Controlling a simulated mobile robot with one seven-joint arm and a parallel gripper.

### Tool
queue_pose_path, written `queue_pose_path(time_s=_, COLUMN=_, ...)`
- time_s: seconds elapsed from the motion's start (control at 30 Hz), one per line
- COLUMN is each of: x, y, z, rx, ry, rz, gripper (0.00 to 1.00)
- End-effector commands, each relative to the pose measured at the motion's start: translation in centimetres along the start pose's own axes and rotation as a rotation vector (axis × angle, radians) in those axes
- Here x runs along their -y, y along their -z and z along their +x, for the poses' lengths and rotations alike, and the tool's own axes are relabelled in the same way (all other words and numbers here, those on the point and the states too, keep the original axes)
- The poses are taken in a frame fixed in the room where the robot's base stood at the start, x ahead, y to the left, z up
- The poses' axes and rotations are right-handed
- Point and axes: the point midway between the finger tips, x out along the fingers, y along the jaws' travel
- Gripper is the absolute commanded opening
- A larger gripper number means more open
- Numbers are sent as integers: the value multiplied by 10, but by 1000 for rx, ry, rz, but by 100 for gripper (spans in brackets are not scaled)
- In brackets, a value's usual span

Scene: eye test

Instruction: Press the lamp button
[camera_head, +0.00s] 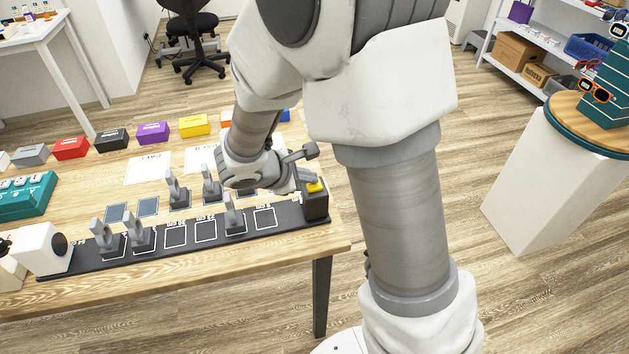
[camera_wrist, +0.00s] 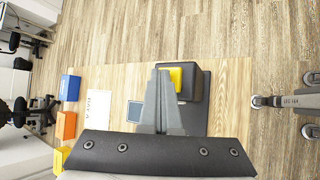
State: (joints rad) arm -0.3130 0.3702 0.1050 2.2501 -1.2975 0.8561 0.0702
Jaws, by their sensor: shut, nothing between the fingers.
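A yellow button (camera_head: 315,187) sits on top of a dark box (camera_head: 316,205) at the right end of a black board on the table. In the wrist view the yellow button (camera_wrist: 176,78) shows just right of my fingertips, on the dark box (camera_wrist: 193,80). My gripper (camera_wrist: 160,74) is shut and empty, its grey fingers close together and partly covering the button's left side. In the head view my gripper is right beside the button, partly hidden by my arm. I cannot tell whether the fingers touch the button.
The black board (camera_head: 185,250) carries several grey upright pieces and outlined squares. A white block with a dark round face (camera_head: 42,248) stands at its left end. Several coloured boxes, one of them yellow (camera_head: 194,125), line the table's far side. Floor lies beyond the right edge.

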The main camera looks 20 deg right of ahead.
Motion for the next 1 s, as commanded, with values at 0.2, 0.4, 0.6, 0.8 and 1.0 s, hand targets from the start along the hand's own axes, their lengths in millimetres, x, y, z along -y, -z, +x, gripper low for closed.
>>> queue_pose_path(time_s=0.2, x=-4, y=-4, z=-6, rx=0, ry=-1, rz=0, gripper=0)
queue_pose_path(time_s=0.4, x=-4, y=-4, z=-5, rx=0, ry=0, rz=0, gripper=0)
queue_pose_path(time_s=0.6, x=-8, y=-8, z=-12, rx=0, ry=0, rz=1, gripper=0)
queue_pose_path(time_s=0.8, x=-19, y=-19, z=-26, rx=0, ry=-1, rz=1, gripper=0)
queue_pose_path(time_s=1.0, x=-30, y=-29, z=-40, rx=-1, ry=-1, rz=2, gripper=0)
